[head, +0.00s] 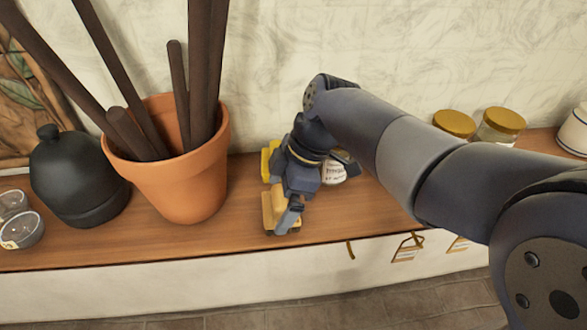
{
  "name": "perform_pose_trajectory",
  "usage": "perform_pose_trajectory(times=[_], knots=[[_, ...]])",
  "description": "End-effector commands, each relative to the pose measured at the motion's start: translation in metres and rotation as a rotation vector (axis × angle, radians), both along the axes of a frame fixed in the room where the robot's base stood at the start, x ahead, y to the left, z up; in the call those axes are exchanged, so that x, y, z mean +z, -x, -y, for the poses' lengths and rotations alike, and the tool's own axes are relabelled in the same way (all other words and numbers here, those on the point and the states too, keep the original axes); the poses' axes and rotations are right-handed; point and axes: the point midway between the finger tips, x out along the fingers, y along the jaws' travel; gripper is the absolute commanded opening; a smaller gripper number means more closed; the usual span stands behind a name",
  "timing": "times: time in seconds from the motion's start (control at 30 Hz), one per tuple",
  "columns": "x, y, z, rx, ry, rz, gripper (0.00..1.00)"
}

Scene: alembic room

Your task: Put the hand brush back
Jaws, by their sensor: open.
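My gripper (288,203) points down over the wooden shelf, just right of the terracotta pot, and is open. A yellow-tan thing (270,212) shows at its near side, low by the shelf's front edge, and more yellow shows behind the gripper. This may be the hand brush, but my gripper and wrist hide most of it, and I cannot tell its full shape. I also cannot tell whether the jaws are around it or beside it.
The terracotta pot (183,185) holds several dark rods. Left of it stand a black bottle (75,190) and small glass jars (20,225). A white labelled thing (334,173) sits close behind my gripper. Gold-lidded jars (500,125) stand at the right. The shelf (160,245) drops off in front.

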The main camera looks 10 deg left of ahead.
Motion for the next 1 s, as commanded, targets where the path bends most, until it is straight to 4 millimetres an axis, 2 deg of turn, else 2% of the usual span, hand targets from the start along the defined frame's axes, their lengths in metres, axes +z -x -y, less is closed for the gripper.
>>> perform_pose_trajectory(times=[0.2,0.4,0.6,1.0], knots=[[0.047,-0.006,0.019,-0.003,-0.002,0.004,1.0],[0.078,-0.008,0.031,-0.002,-0.001,0.003,1.0],[0.089,-0.009,0.037,-0.001,0.0,0.001,1.0],[0.09,-0.009,0.037,-0.001,0.0,0.0,1.0]])
